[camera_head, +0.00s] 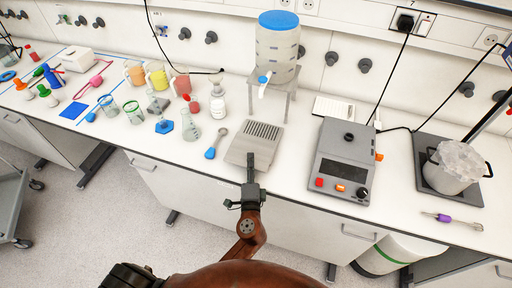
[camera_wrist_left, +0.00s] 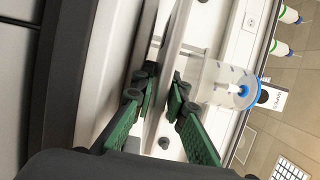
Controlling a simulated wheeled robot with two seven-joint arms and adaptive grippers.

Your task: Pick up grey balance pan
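The grey balance pan appears to be the flat slotted grey plate (camera_head: 262,132) at the front middle of the bench in the head view, below the dispenser stand. My left gripper (camera_head: 250,166) is at the plate's front edge, its fingers overlapping it in this view. In the left wrist view, the green-padded fingers of my left gripper (camera_wrist_left: 163,92) stand on either side of a grey plate edge, with a narrow gap between them. I cannot tell whether both pads touch it. My right gripper is not in view.
A clear dispenser with a blue lid (camera_head: 278,48) stands on a grey stand behind the plate. A grey instrument with buttons (camera_head: 345,162) is to the right. A blue-handled spoon (camera_head: 216,144), a flask (camera_head: 191,106) and several cups are to the left. A pot (camera_head: 452,170) stands far right.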

